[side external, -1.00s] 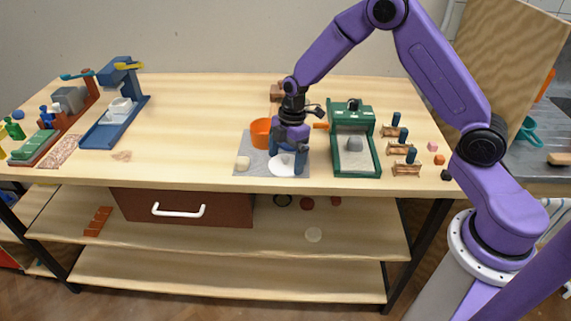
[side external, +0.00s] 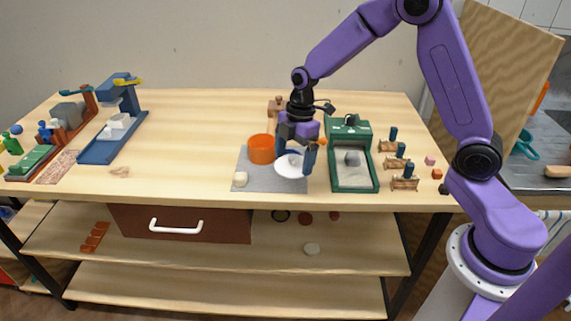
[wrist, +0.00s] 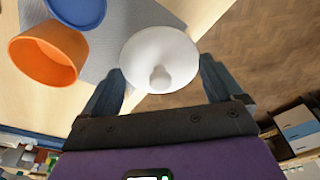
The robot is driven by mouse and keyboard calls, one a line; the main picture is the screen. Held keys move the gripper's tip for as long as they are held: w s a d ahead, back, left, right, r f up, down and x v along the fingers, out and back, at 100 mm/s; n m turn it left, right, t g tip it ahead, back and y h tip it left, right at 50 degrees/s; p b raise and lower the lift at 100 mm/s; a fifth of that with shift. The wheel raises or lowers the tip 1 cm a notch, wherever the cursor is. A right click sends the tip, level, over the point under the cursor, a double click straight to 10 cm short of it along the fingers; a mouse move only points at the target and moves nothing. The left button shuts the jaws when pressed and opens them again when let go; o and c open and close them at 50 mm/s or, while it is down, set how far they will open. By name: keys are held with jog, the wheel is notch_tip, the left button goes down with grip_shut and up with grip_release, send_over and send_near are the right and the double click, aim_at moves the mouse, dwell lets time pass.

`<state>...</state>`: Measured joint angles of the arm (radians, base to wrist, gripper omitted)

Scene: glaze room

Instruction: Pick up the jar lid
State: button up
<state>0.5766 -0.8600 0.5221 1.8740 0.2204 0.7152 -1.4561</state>
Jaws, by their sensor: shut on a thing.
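The jar lid is a white disc with a small round knob; it shows in the side view (side external: 289,171) and in the wrist view (wrist: 178,54). My gripper (side external: 297,160) is shut on it, its blue fingers on opposite sides of the rim. In the wrist view my gripper (wrist: 160,75) has the knob between the fingers. The lid appears held a little above the grey mat (side external: 262,184), slightly tilted. No jar can be clearly identified.
An orange pot (side external: 261,150) stands on the mat beside the lid, with a blue round thing (wrist: 78,10) near it. A green tray (side external: 354,187) stands to the right. Bare table lies left.

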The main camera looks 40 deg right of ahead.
jog(key=s+d+r, duration=0.1)
jog(key=s+r, duration=0.5)
jog(key=s, duration=0.4)
jog(key=r, duration=0.1)
send_over(285, 159)
jog(key=shift+s+r+n, duration=0.1)
jog(key=shift+r+n, duration=0.1)
jog(key=shift+n, duration=0.1)
jog(key=w+d+f, duration=0.1)
jog(key=w+d, duration=0.2)
jog(key=w, duration=0.9)
jog(key=shift+n, duration=0.4)
jog(key=shift+w+a+f, duration=0.15)
jog(key=shift+f, duration=1.55)
jog(key=shift+w+a+f, duration=0.1)
jog(key=shift+f, duration=1.6)
jog(key=shift+f, duration=0.15)
jog(key=o, duration=0.7)
